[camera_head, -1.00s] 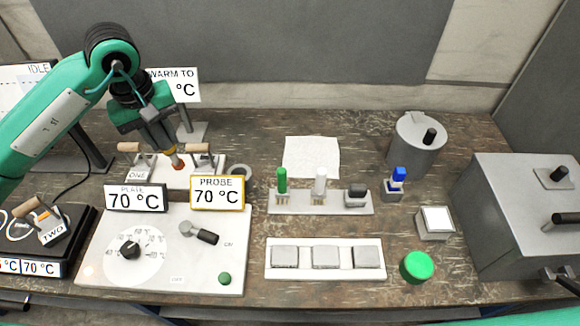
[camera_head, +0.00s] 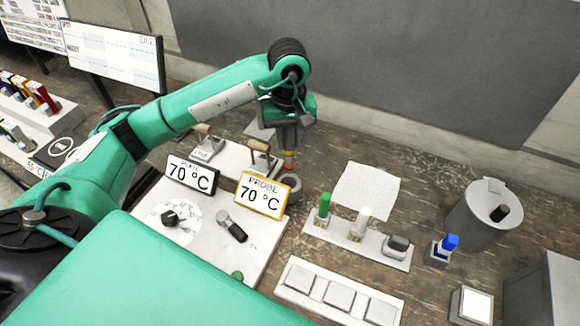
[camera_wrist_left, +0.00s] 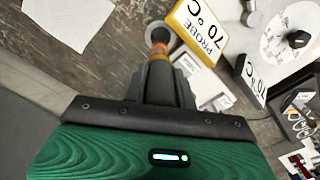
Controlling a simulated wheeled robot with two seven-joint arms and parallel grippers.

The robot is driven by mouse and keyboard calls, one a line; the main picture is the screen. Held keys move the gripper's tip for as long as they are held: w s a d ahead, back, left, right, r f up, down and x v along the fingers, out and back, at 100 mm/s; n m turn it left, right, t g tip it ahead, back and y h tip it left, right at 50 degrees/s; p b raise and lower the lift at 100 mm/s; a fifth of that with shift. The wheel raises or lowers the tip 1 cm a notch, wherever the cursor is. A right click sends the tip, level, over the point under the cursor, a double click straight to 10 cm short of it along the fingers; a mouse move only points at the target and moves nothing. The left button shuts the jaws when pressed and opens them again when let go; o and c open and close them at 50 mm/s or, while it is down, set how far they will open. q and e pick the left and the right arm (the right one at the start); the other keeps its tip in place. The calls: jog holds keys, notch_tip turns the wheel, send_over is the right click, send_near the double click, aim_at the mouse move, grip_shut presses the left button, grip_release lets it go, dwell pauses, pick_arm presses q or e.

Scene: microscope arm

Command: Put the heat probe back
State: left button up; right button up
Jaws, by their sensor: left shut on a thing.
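My left gripper (camera_head: 287,140) points down at the back right corner of the hot plate and is shut on the heat probe (camera_head: 289,162). The probe shows as a short orange and grey piece below the fingers. In the left wrist view the probe (camera_wrist_left: 159,38) sticks out past the fingers of the gripper (camera_wrist_left: 160,75). A round grey holder (camera_head: 292,187) stands directly below the probe, behind the yellow-framed PROBE display (camera_head: 263,194), which reads 70 °C. I cannot tell whether the probe's tip is inside the holder. My right gripper is not in view.
The white hot plate (camera_head: 247,262) has a dial, a PLATE display (camera_head: 192,177) and wooden-handled blocks (camera_head: 262,158) behind it. To the right are a white sheet (camera_head: 367,190), a rack (camera_head: 380,250) with green and white items, and a grey can (camera_head: 482,215).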

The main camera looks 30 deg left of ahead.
aim_at(289, 164)
pick_arm(q)
notch_tip(289, 164, down, 7)
jog(key=shift+s+r+p, duration=0.1)
jog(key=shift+r+p, duration=0.1)
jog(key=shift+p, duration=0.85)
jog(key=shift+f, duration=0.65)
notch_tip(289, 164, down, 4)
jog(key=shift+r+p, duration=0.2)
jog(key=shift+p, duration=0.6)
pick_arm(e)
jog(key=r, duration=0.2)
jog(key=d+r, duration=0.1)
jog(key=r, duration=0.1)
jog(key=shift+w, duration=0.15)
pick_arm(q)
jog(key=shift+f, duration=0.1)
jog(key=shift+f+b, duration=0.15)
jog(key=shift+b, duration=0.15)
jog(key=o, duration=1)
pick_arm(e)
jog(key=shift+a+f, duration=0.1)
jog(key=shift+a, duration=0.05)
